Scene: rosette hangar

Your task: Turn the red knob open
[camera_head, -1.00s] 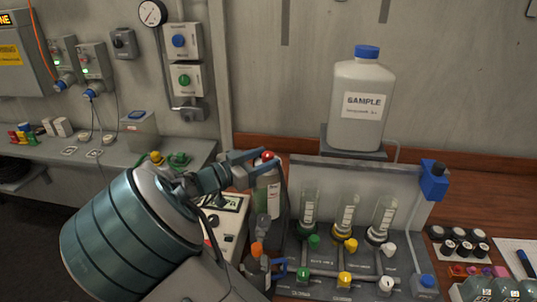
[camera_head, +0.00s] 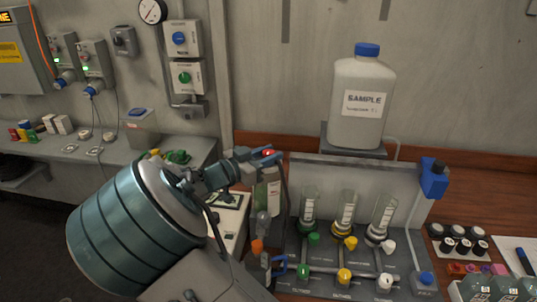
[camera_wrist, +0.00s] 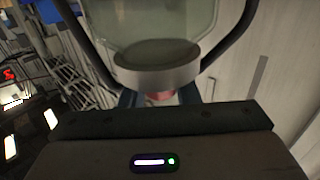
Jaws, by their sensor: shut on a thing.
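The red knob (camera_head: 268,153) is at the top of a pale bottle-shaped body with a green label (camera_head: 268,197), left of the valve panel. My gripper (camera_head: 266,155) is shut on the knob, with its fingers at the knob's sides and only part of the red showing. In the wrist view, a small patch of the red knob (camera_wrist: 158,97) shows between the dark blue fingers, below a grey rim that hides most of it. I cannot tell the knob's turned angle.
The white SAMPLE jug (camera_head: 361,100) stands on a block behind the valve panel (camera_head: 330,262), which has green, yellow and white knobs. A pale instrument box (camera_head: 232,222) lies under my wrist. Dark-capped jars (camera_head: 460,238) stand at the right.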

